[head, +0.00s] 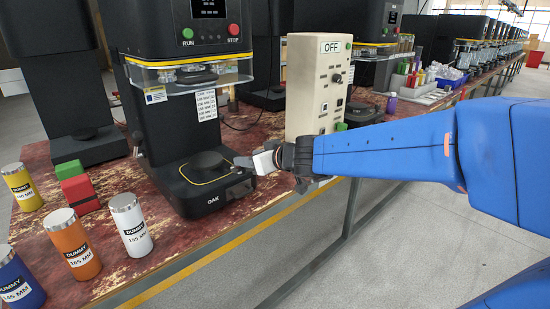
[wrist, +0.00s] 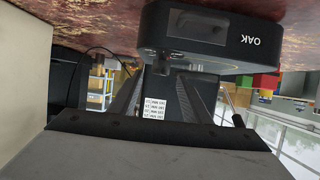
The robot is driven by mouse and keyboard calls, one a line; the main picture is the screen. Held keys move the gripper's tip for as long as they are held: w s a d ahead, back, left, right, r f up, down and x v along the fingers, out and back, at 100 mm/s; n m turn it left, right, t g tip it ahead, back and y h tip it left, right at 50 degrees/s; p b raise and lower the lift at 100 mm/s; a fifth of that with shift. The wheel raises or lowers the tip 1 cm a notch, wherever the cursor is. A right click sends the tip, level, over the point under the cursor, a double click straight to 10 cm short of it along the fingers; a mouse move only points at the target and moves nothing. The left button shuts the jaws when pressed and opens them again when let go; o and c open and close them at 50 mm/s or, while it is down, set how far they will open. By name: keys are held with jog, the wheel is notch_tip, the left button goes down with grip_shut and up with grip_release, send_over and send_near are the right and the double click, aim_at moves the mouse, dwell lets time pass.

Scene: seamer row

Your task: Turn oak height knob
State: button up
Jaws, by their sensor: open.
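The black seamer marked OAK (head: 213,193) stands on the worn red bench, with a round plate (head: 206,164) on its base. In the wrist view, which is upside down, its base (wrist: 225,35) hangs at the top. A small dark knob-like part (wrist: 162,60) shows on the side of that base, in front of the fingers. My gripper (head: 247,162) is at the right side of the OAK base. In the wrist view my gripper (wrist: 165,85) is open, its two dark fingers apart and pointing at the knob. I cannot tell whether they touch it.
A beige control box (head: 318,85) reading OFF stands close behind my gripper. Dummy cans in yellow, orange (head: 72,243), white (head: 131,225) and blue stand left of the seamer, near green and red blocks (head: 80,194). The bench's yellow front edge (head: 230,245) is below. More seamers line the back.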

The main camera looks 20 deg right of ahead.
jog(key=v, duration=1.2)
jog(key=shift+s, duration=0.15)
jog(key=s+a+f+g, duration=0.3)
jog(key=s+a+f, duration=0.1)
jog(key=s, duration=0.1)
jog(key=s+d+f+m+g+h, duration=0.3)
jog(key=s+d+f+g+h, duration=0.1)
jog(key=s+f, duration=0.6)
jog(key=s+d+g, duration=0.1)
jog(key=s+d, duration=0.1)
jog(key=shift+s+d+f, duration=0.2)
jog(key=shift+s+f, duration=0.1)
jog(key=shift+a, duration=0.1)
